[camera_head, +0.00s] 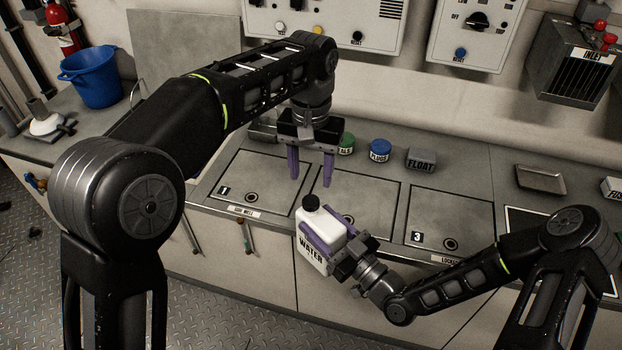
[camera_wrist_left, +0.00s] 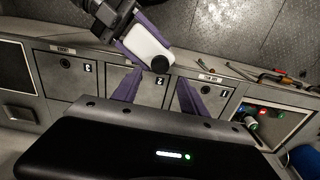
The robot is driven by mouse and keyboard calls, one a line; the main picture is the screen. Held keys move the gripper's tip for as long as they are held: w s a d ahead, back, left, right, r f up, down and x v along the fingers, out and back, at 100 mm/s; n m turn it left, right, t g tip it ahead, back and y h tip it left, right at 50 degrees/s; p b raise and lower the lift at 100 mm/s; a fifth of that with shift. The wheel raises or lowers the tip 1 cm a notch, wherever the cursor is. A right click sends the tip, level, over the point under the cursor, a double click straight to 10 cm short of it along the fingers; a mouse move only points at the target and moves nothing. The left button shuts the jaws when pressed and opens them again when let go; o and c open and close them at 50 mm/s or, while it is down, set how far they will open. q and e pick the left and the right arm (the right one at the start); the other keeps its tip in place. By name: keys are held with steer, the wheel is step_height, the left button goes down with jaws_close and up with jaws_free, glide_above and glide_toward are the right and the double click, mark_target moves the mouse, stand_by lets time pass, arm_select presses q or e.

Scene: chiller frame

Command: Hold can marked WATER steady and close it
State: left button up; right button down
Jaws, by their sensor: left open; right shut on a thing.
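The white can marked WATER (camera_head: 310,252) is held upright or nearly so at the front edge of the counter. A black cap (camera_head: 311,202) sits on its neck; I cannot tell whether it is tight. My right gripper (camera_head: 322,238) is shut around the can's body. My left gripper (camera_head: 310,180) is open and empty, fingers pointing down, above and behind the can and apart from it. In the left wrist view the can (camera_wrist_left: 147,45) and its cap (camera_wrist_left: 160,64) show beyond the open purple fingers.
A green lid (camera_head: 346,140), a blue lid (camera_head: 380,146) and a grey FLOAT block (camera_head: 421,157) stand at the back of the counter. A metal tray (camera_head: 541,179) lies at right. Numbered hatches (camera_head: 440,222) are flat and clear. A blue bucket (camera_head: 91,78) stands at far left.

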mark_target(311, 200)
arm_select(q)
steer(key=shift+r, duration=0.2)
steer(key=shift+f, duration=0.1)
steer(key=shift+f, duration=3.95)
jaws_close()
steer(key=shift+o, duration=0.8)
jaws_free()
